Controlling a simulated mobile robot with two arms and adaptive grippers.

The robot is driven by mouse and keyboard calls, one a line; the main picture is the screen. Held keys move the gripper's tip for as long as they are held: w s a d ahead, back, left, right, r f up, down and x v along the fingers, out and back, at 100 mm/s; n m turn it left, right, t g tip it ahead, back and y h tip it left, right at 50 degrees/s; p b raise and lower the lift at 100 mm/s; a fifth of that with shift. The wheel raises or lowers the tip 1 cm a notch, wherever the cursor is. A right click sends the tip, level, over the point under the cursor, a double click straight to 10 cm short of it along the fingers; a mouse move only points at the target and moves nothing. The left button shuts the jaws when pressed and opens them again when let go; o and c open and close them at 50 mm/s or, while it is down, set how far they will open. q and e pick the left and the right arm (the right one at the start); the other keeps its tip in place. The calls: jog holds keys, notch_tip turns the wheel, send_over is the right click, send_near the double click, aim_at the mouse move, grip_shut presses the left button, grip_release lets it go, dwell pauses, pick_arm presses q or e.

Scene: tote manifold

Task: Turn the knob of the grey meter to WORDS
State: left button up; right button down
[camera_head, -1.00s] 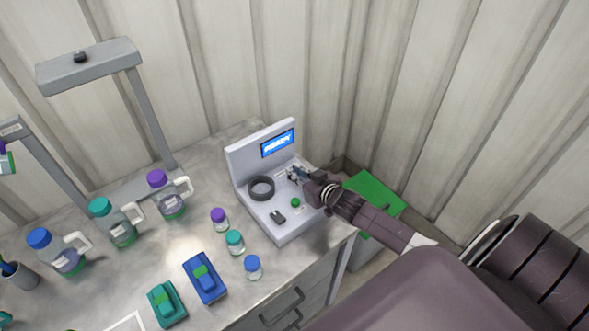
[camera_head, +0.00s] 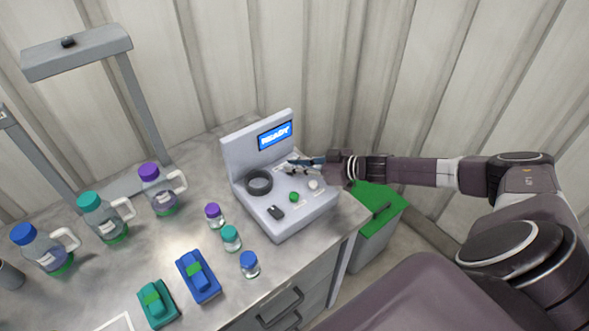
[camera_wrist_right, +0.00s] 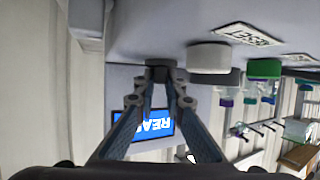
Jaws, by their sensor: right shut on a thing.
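The grey meter (camera_head: 247,163) stands on the bench near its right end, with a blue screen (camera_head: 275,135) reading READY. My right gripper (camera_head: 291,166) reaches in from the right, over the back of the sloped panel. In the right wrist view, upside down, my right gripper (camera_wrist_right: 161,78) is shut on a small dark knob (camera_wrist_right: 158,62). The fingers hide this knob in the head view, so its pointer cannot be seen. Beside it is a white button (camera_head: 314,185), labelled RESET in the wrist view, and a green button (camera_head: 294,197). My left gripper is out of view.
A dark ring (camera_head: 259,182) and a small black part (camera_head: 276,212) sit on the meter's panel. Bottles, small vials and two coloured blocks (camera_head: 199,277) stand to the left. A green-lidded bin (camera_head: 378,209) is right of the bench, by the corrugated wall.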

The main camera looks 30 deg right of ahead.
jog(key=shift+w+d+r+n+g+y+b, duration=0.15)
jog(key=shift+n+g+y+b, duration=0.15)
jog(key=shift+n+y, duration=0.2)
dwell(0.3)
jog(key=c, duration=2)
grip_release()
jog(key=v, duration=1.2)
